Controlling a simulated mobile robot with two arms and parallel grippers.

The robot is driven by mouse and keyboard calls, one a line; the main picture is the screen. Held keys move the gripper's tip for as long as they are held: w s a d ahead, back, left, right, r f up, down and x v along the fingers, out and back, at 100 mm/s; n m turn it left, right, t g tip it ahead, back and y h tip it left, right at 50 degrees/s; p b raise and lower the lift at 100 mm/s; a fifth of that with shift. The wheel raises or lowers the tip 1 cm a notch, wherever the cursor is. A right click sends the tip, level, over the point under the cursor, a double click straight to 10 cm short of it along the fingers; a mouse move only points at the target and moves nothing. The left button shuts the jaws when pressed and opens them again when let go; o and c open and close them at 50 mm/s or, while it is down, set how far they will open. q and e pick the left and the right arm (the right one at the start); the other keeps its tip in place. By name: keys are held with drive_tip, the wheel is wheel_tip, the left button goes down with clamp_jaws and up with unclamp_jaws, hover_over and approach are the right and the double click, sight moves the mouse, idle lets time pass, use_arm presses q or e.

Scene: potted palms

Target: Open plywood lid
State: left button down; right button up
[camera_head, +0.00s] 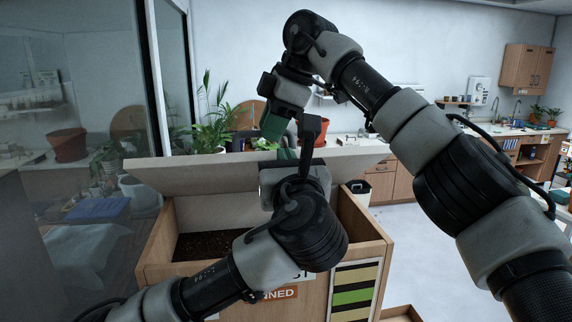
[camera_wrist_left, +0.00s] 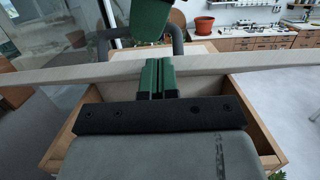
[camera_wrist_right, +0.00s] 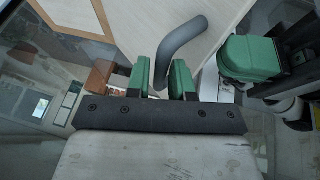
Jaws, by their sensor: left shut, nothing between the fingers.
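The pale plywood lid (camera_head: 205,175) is raised and tilted above the wooden box (camera_head: 368,228), leaving a gap that shows dark soil (camera_head: 205,245). Its edge crosses the left wrist view (camera_wrist_left: 232,68). My right gripper (camera_head: 284,124) is above the lid with its green fingers on either side of the dark curved handle (camera_wrist_right: 180,38), shut on it. My left gripper (camera_head: 284,155) is shut and empty at the lid's near edge. Its green fingertips (camera_wrist_left: 158,66) are together and overlap the edge; whether they touch it is unclear.
A glass wall (camera_head: 80,100) stands on the left. A potted palm (camera_head: 212,125) and a terracotta pot (camera_head: 320,135) are behind the box. A kitchen counter (camera_head: 500,130) runs along the back right.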

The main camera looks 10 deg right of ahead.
drive_tip(key=shift+o, duration=1.4)
drive_tip(key=shift+w, duration=0.1)
drive_tip(key=shift+r, duration=0.15)
